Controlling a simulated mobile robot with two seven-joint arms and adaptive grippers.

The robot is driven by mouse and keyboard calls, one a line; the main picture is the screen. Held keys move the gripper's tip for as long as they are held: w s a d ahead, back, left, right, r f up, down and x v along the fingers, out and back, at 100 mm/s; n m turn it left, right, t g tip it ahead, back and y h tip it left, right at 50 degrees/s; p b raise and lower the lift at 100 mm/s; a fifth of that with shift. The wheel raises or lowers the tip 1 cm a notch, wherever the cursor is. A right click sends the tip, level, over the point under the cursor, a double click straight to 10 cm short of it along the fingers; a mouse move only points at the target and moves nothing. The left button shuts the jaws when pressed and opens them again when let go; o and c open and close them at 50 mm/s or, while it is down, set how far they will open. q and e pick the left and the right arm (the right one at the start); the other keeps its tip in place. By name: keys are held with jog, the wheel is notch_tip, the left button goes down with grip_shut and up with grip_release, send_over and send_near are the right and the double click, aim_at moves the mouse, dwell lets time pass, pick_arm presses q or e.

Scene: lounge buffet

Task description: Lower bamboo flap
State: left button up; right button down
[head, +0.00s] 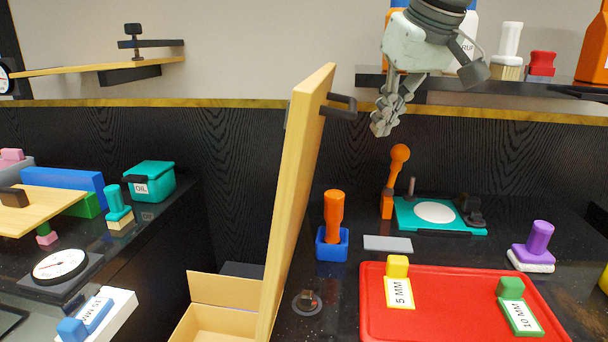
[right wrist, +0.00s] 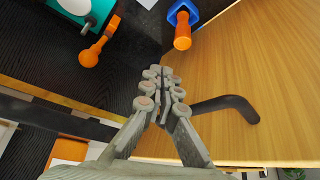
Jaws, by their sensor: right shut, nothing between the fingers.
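The bamboo flap (head: 298,170) stands nearly upright in the middle of the head view, leaning a little to the right at its top. A black handle (head: 340,104) sticks out from its right face near the top edge. My right gripper (head: 380,128) is shut and empty, just to the right of the handle and apart from it. In the right wrist view the flap (right wrist: 255,75) fills the right side, and the handle (right wrist: 228,104) lies right of the closed fingertips (right wrist: 160,78). My left gripper is not in view.
Right of the flap, the dark counter holds an orange-handled tool in a blue base (head: 334,220), a grey plate (head: 388,243), a teal board (head: 450,228) and a red tray (head: 450,325). An open box (head: 225,320) sits left of the flap's foot. A shelf (head: 530,88) is behind my gripper.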

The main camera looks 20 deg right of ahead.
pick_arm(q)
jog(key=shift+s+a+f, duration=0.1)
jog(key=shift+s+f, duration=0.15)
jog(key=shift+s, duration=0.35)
pick_arm(e)
jog(key=shift+w+a+r, duration=0.2)
jog(key=shift+w+a, duration=0.15)
jog(key=shift+a, duration=0.25)
jog(key=shift+w+a+r, duration=0.15)
jog(key=shift+w+a, duration=0.2)
jog(key=shift+a, duration=0.2)
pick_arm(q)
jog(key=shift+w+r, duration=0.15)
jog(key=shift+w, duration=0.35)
pick_arm(e)
jog(key=w+a, duration=0.1)
jog(key=w+a+r, duration=0.1)
jog(key=a, duration=0.2)
jog(key=shift+w+a+r, duration=0.25)
jog(key=shift+w+r, duration=0.05)
jog(key=shift+w, duration=0.1)
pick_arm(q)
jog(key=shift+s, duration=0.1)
